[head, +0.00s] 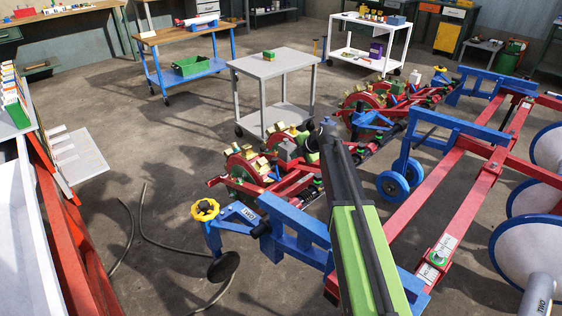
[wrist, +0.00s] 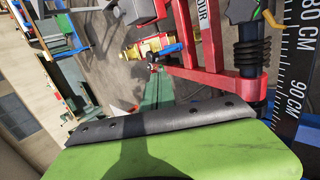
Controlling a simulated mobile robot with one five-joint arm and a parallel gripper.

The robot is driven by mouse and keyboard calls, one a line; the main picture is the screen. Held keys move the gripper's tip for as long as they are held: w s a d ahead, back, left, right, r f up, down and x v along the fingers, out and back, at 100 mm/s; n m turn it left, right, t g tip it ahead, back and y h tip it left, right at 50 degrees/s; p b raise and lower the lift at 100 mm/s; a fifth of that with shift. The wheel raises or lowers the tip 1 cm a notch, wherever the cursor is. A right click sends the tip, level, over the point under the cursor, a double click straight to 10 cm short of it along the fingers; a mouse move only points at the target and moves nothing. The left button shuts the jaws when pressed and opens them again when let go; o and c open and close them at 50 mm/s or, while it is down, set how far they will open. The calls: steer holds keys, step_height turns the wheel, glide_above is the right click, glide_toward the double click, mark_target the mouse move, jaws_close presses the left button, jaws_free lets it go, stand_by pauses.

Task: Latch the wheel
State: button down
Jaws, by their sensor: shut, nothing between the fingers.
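Several red punch wheels with pale yellow blocks show on the planter in the head view; one is the near punch wheel (head: 243,165), another the farther punch wheel (head: 368,103). A blue wheel (head: 393,185) stands on the floor beside the blue frame. I cannot tell which wheel the task means, and no latch is clear. My green and black arm reaches up from the bottom right. My gripper (head: 327,128), at its far end, is shut and empty, small and dark in front of the planter row. The wrist view shows a red bracket (wrist: 215,78) and a black spring (wrist: 252,55).
A yellow handwheel (head: 205,210) tops a blue stand at the near left. Red beams (head: 470,195) and white discs fill the right. A grey cart (head: 275,68) stands behind the planter. The floor at left centre is open, with a dark cable (head: 140,225).

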steer(key=w+r+b+x, duration=0.1)
steer(key=b+x, duration=0.7)
steer(key=x, duration=0.5)
steer(key=shift+w+a+f+b, duration=0.2)
steer(key=shift+a+b, duration=0.15)
steer(key=shift+a, duration=0.15)
steer(key=shift+w+a+r, duration=0.1)
steer(key=shift+w+a, duration=0.6)
steer(key=shift+w, duration=0.2)
